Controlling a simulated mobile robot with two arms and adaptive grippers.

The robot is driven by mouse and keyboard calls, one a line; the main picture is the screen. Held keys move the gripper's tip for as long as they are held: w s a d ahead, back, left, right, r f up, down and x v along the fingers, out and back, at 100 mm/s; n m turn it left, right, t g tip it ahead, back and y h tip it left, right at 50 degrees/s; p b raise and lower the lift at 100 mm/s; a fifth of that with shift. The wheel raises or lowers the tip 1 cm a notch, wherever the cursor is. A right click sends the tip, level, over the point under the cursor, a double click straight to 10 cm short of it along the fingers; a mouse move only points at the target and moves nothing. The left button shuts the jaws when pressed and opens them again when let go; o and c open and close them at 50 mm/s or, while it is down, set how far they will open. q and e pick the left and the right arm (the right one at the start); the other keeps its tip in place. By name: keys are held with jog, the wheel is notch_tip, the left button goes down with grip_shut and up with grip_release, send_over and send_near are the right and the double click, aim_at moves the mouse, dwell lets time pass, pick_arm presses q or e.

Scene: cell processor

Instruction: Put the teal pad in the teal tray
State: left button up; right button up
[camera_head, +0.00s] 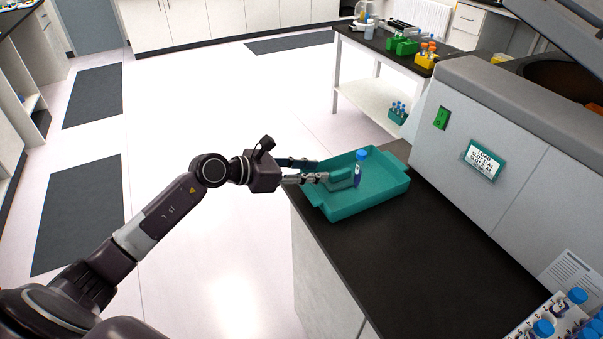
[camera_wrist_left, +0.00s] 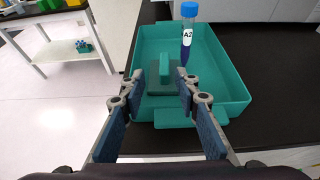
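The teal tray (camera_head: 368,207) sits on the dark counter; it also fills the middle of the left wrist view (camera_wrist_left: 232,104). The teal pad, a flat dark teal piece with a raised lighter grip, appears inside the tray near its left end in the head view (camera_head: 341,179) and between my fingers in the left wrist view (camera_wrist_left: 165,70). My left gripper (camera_head: 322,171) reaches over the tray's left rim. Its fingers (camera_wrist_left: 164,80) are spread, with gaps on both sides of the pad's grip. My right gripper is not in view.
A blue-capped tube labelled A2 (camera_head: 358,170) stands upright in the tray, close beyond the pad. A grey machine (camera_head: 500,140) with a green switch and label stands right of the tray. More blue-capped tubes (camera_head: 560,306) stand at the lower right. Bare counter (camera_head: 400,250) lies in front.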

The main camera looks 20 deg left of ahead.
pick_arm(q)
jog(key=v, duration=0.2)
jog(key=shift+s+a, duration=0.2)
jog(key=shift+s, duration=0.05)
jog(key=shift+s+a+r+b, duration=0.25)
jog(key=shift+s+r+b, duration=0.05)
jog(key=shift+s+r, duration=0.1)
